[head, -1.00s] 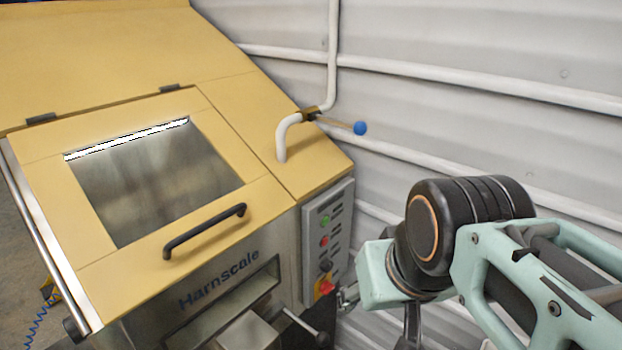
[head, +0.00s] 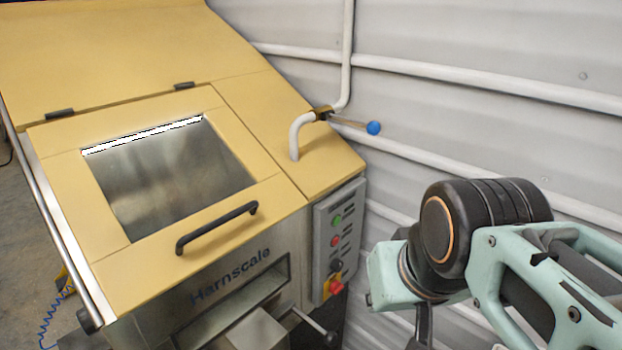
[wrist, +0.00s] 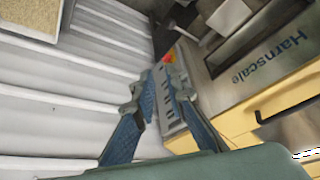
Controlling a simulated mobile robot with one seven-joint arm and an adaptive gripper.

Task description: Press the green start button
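The green start button (head: 337,221) is at the top of a grey control panel (head: 322,240) on the right side of the hopper machine. A red button (head: 335,241) sits just below it. In the head view my arm's wrist is right of the panel, apart from it, and my fingers cannot be made out. In the wrist view my gripper (wrist: 160,76) shows two blue fingers with a gap between them and nothing held. The panel (wrist: 170,105) shows beyond and between the fingers.
Lower on the panel are a black knob (head: 335,265) and a red emergency stop (head: 336,286) on yellow. A lever with a black ball (head: 331,338) sticks out below. A blue-tipped handle (head: 373,128) juts from a pipe above. The corrugated wall (head: 480,110) stands behind.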

